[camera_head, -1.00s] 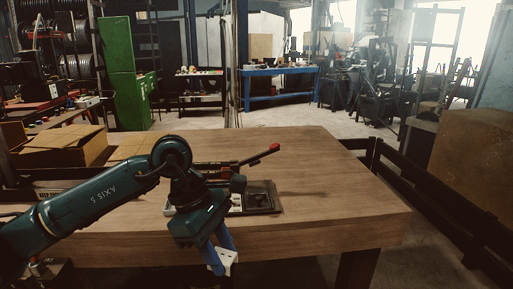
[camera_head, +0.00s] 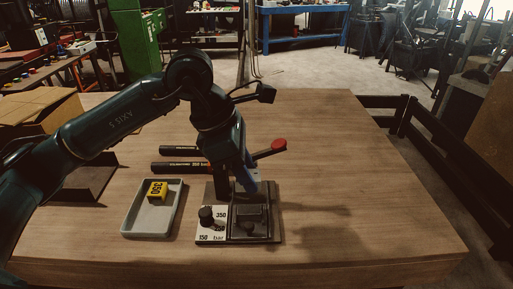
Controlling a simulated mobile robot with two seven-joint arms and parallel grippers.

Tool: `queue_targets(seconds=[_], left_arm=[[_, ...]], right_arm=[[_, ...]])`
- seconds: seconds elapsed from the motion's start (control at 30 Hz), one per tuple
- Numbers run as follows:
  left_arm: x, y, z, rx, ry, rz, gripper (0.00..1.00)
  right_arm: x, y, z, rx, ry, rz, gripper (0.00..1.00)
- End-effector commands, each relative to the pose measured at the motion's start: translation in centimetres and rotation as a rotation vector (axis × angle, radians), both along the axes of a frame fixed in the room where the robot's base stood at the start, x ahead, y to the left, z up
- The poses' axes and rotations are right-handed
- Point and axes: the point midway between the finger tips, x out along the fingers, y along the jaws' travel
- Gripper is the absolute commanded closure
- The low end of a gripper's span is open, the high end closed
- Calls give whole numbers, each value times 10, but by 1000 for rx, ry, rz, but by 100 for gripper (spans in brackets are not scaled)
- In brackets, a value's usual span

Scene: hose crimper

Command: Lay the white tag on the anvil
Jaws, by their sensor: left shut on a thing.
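My left gripper (camera_head: 238,187) points down over the back of the crimper (camera_head: 275,236), its fingers just above the dark metal part. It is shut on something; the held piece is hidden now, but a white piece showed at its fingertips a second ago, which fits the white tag. The crimper has a black knob on a white plate (camera_head: 207,236) marked 150 and 350 bar. Beside it is a dark raised block (camera_head: 250,217), likely the anvil, with no white tag visible on it. My right gripper is not in view.
A grey tray (camera_head: 131,231) holds a yellow tag (camera_head: 157,191) marked 350. Two black labelled bars (camera_head: 178,167) lie behind. A lever with a red knob (camera_head: 278,145) rises close behind my gripper. A cardboard box (camera_head: 45,115) stands left. The table's right side is clear.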

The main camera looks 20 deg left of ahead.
Motion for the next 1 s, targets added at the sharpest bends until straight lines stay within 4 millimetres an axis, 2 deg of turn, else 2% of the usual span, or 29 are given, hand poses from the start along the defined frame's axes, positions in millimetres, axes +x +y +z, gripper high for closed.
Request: queue_targets(seconds=[0.37,0.77,1.0], left_arm=[[0,0,-15,1,1,0,89],[-1,0,-54,2,1,0,89],[0,0,-76,0,0,-1,89]], right_arm=[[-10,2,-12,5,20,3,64],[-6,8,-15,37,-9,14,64],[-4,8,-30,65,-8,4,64]])
